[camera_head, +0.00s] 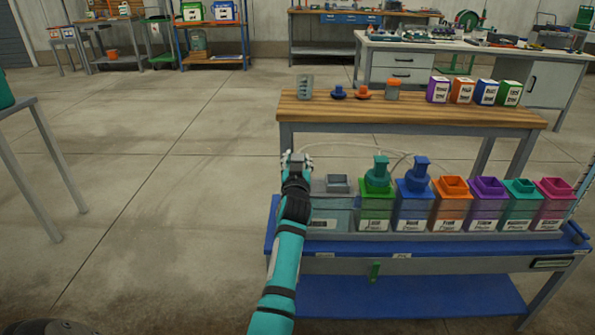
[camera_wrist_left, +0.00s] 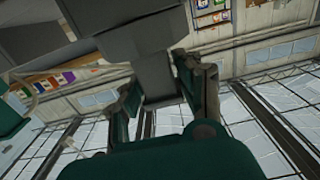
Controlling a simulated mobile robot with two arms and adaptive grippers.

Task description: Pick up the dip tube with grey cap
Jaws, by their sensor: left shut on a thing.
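My left gripper (camera_head: 296,158) is above the left end of the blue bench, over the clear grey tank (camera_head: 335,212). It is shut on a grey, blocky piece, which I take to be the grey cap of the dip tube (camera_wrist_left: 157,78); in the left wrist view it sits between the two fingers. In the head view the gripper and arm hide most of the cap, and I cannot make out the tube below it. A thin pale hose (camera_head: 345,146) arcs right from near the gripper. My right gripper is not in view.
A green-capped dip tube (camera_head: 377,172) and a blue-capped one (camera_head: 419,172) stand in the green and blue tanks. Orange, purple, teal and pink tanks follow to the right. Behind is a wooden table (camera_head: 420,111) with small parts and boxes.

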